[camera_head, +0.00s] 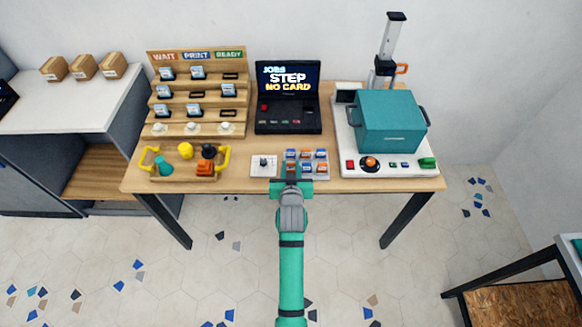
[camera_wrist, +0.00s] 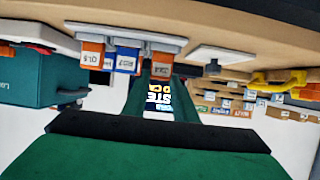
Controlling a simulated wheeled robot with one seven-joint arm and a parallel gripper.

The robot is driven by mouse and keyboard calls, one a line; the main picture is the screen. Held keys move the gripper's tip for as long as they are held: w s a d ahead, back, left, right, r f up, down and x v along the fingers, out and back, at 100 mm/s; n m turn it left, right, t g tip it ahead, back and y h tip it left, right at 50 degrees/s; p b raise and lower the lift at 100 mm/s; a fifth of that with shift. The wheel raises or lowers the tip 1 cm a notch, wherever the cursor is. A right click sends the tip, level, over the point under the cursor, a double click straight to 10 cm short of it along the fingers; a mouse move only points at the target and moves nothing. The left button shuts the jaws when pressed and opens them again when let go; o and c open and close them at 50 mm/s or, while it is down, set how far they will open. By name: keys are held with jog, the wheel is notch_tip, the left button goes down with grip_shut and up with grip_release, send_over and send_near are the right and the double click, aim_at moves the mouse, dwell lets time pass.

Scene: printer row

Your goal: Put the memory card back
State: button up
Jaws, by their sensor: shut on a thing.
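The memory cards, orange and blue with white labels, stand in a pale card holder (camera_head: 306,178) at the table's front middle. My gripper (camera_head: 291,183) is at the holder's front left. In the wrist view, which is upside down, the holder (camera_wrist: 120,36) shows with an orange card (camera_wrist: 92,56) and a blue card (camera_wrist: 126,60). A third, orange-brown memory card (camera_wrist: 163,68) is between my fingertips, and my gripper (camera_wrist: 161,82) is shut on it. It lines up with the holder; whether it is fully seated is hidden. The console screen (camera_head: 288,78) reads "JOBS STEP NO CARD".
A white plate with a dark knob (camera_head: 263,166) lies just left of the holder. A teal printer (camera_head: 390,122) on a white base stands right. A stepped rack (camera_head: 197,85) and a wooden tray with yellow handles (camera_head: 184,172) stand left.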

jog(key=o, duration=0.8)
jog(key=shift+f, duration=0.15)
jog(key=shift+r, duration=0.25)
jog(key=shift+t, duration=0.9)
jog(key=f+v, duration=0.1)
jog(key=v, duration=1.4)
jog(key=f+v, duration=0.2)
jog(key=v, duration=1.4)
jog(key=s+f+v, duration=0.1)
jog(key=f+v, duration=0.1)
jog(key=v, duration=1.3)
jog(key=shift+s+a+r, duration=0.1)
jog(key=shift+s+a, duration=0.05)
jog(key=shift+s, duration=0.2)
